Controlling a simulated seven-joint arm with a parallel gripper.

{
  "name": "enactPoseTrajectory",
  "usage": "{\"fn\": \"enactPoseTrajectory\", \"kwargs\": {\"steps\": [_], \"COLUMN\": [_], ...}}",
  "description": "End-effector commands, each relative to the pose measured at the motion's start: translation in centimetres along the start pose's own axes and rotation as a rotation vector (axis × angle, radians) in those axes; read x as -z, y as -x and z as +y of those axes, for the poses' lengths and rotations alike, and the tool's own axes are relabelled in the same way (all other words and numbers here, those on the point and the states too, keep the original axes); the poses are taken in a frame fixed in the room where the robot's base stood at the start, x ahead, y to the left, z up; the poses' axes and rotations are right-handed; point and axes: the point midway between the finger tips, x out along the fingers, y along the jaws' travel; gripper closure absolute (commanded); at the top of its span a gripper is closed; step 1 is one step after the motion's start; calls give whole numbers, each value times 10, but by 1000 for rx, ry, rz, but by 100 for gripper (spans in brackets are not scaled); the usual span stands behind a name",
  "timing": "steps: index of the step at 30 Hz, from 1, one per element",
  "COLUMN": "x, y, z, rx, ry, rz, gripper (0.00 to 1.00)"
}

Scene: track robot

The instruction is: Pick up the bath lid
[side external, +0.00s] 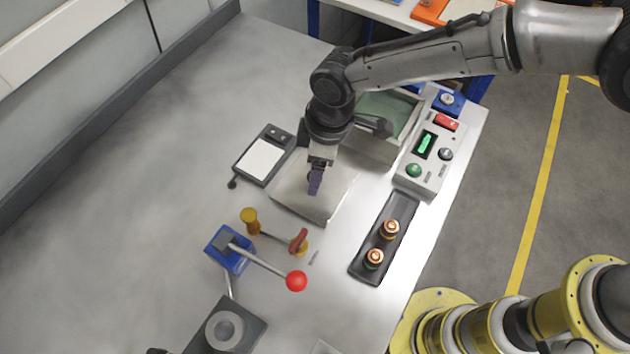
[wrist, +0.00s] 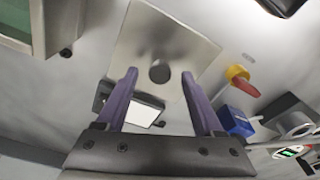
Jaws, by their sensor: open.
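The bath lid (side external: 297,192) is a flat grey metal plate lying on the bench beside the bath. In the wrist view, the lid (wrist: 190,40) shows a round dark knob (wrist: 159,73) at its middle. My gripper (side external: 316,184) is over the lid, pointing down. In the wrist view my gripper (wrist: 160,74) is open, with its two purple fingers on either side of the knob in the picture. I cannot tell how far the fingertips are above the lid. The fingers hide the knob in the side view. The bath (side external: 384,112), an open box with a green inside, stands behind the lid.
A small device with a white panel (side external: 261,159) lies left of the lid. A yellow and red valve (side external: 250,219) and a blue lever with a red ball (side external: 296,281) are in front. A control box (side external: 428,145) and a battery tray (side external: 361,266) stand right.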

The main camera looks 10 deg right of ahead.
Motion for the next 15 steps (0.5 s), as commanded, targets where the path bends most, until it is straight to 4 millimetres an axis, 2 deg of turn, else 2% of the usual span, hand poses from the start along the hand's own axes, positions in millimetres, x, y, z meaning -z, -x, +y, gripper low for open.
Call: {"fn": "enactPoseTrajectory", "kwargs": {"steps": [3, 6, 13, 14, 15], "x": [0, 0, 0, 0, 0], "y": [-16, -23, -24, -24, -24], "z": [0, 0, 0, 0, 0], "rx": [0, 0, 0, 0, 0], "ry": [0, 0, -1, -1, -1], "rz": [-1, 0, 1, 1, 1], "gripper": [31, 31, 31, 33, 40]}}
